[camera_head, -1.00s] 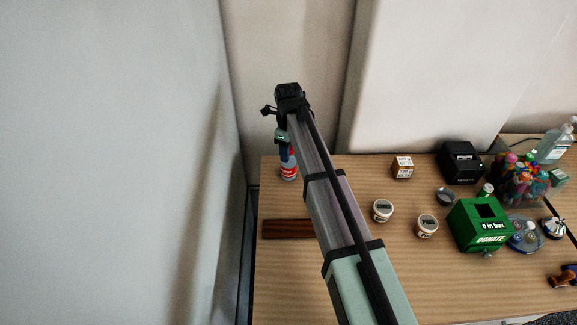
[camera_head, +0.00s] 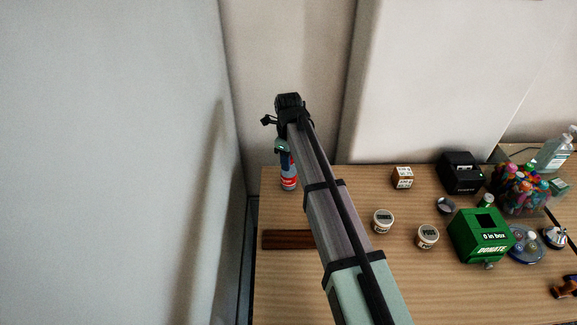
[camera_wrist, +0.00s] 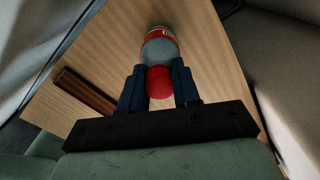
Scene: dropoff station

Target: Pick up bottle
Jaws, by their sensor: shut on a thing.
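The bottle (camera_head: 289,178) has a red-and-white label and a blue-grey body. It is at the far left of the table, below the end of my arm in the head view. In the wrist view the bottle (camera_wrist: 160,47) shows its grey shoulder, a red label and a red cap between the fingers. My gripper (camera_wrist: 159,80) has its two dark blue fingers on either side of the cap and is shut on the bottle. In the head view my gripper (camera_head: 286,158) partly hides the bottle's top. I cannot tell whether the bottle's base touches the table.
A dark brown wooden block (camera_head: 287,239) lies in front of the bottle. Two white jars (camera_head: 382,221), a small box (camera_head: 402,177), a black device (camera_head: 461,172) and a green donation box (camera_head: 480,233) stand to the right. A wall is close behind and to the left.

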